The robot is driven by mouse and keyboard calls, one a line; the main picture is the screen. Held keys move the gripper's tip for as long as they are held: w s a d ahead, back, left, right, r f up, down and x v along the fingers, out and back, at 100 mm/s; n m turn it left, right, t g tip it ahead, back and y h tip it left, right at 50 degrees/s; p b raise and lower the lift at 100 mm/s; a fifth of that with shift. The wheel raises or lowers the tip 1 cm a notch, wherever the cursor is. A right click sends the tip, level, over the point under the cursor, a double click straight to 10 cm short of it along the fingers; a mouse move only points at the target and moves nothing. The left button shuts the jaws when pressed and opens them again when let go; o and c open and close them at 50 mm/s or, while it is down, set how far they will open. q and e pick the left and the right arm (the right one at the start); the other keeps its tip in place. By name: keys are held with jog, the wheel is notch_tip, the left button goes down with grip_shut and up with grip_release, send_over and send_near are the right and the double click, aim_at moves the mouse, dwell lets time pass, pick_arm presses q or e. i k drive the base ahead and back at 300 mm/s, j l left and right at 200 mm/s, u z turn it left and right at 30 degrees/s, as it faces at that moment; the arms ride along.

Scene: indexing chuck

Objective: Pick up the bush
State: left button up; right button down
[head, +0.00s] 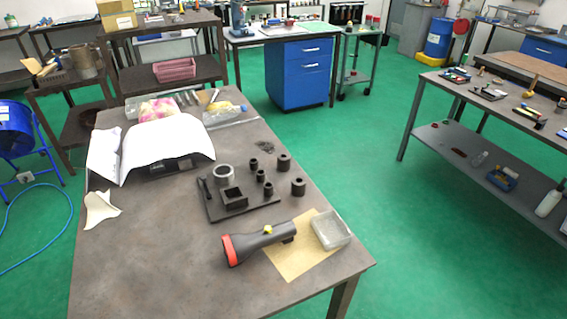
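A dark base plate (213,213) lies on the near table. On it stand a grey metal ring (224,181), a dark square open block (233,204) and several small dark stepped cylinders, one at the back (253,164) and one nearer the front (268,189). Two wider dark cylinders with a hole in top, a rear one (284,162) and a front one (298,188), stand on the table to the right of the plate. These look like bushes, but I cannot tell which one the task means. Neither of my grippers is in view.
A black flashlight with a red rim (250,244) lies in front of the plate, partly over tan paper (285,262). A clear tray (331,231) stands at the right edge. White curved sheets (170,133) stand behind. The table's (140,270) front left is clear.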

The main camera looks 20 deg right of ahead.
aim_at(284, 158)
jog(key=i+l, duration=0.1)
jog(key=l, duration=0.45)
jog(key=i+l+u, duration=0.15)
jog(key=l, duration=0.4)
jog(key=i+l, duration=0.1)
jog(key=l, duration=0.4)
